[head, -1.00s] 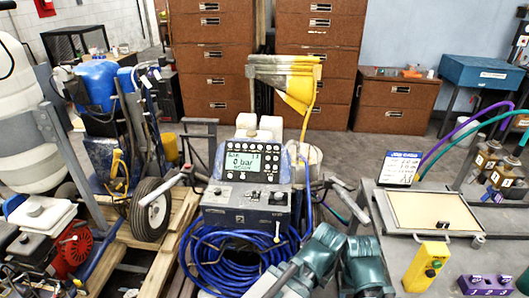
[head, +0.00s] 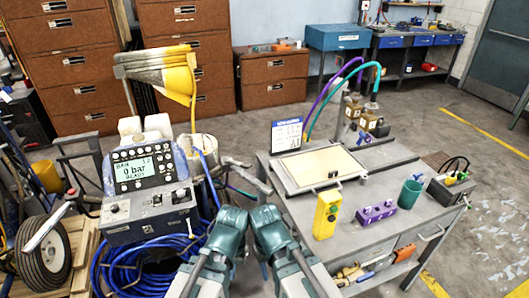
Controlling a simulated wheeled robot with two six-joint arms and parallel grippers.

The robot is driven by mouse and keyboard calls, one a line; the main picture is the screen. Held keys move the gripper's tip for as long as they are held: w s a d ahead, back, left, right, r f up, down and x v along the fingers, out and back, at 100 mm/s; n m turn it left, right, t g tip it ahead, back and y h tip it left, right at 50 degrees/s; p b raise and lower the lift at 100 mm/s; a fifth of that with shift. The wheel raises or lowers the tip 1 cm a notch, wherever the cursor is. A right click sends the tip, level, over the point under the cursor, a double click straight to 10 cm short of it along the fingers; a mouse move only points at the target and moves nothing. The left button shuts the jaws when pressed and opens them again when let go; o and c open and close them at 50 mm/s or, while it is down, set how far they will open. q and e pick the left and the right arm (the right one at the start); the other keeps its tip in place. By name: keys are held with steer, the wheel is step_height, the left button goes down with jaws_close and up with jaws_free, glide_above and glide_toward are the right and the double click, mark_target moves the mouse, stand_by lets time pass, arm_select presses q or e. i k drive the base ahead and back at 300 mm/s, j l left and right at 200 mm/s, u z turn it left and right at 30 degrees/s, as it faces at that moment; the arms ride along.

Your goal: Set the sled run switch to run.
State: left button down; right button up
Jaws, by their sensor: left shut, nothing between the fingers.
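I cannot tell which control is the sled run switch; no run label is readable. My left arm folds at the bottom centre, and its gripper (head: 192,277) is shut and empty, low in front of the bench and apart from everything on it. Its fingertips are hard to make out. My right arm's teal link shows beside it; its gripper is out of sight.
A line striper with a lit display (head: 143,169) and a coiled blue hose (head: 140,262) stands left. The bench holds a framed tray (head: 316,163), a sign (head: 287,135), a green cup (head: 409,194) and a grey box with cables (head: 450,188). Floor is open at right.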

mark_target(467, 203)
steer(key=z, duration=1.75)
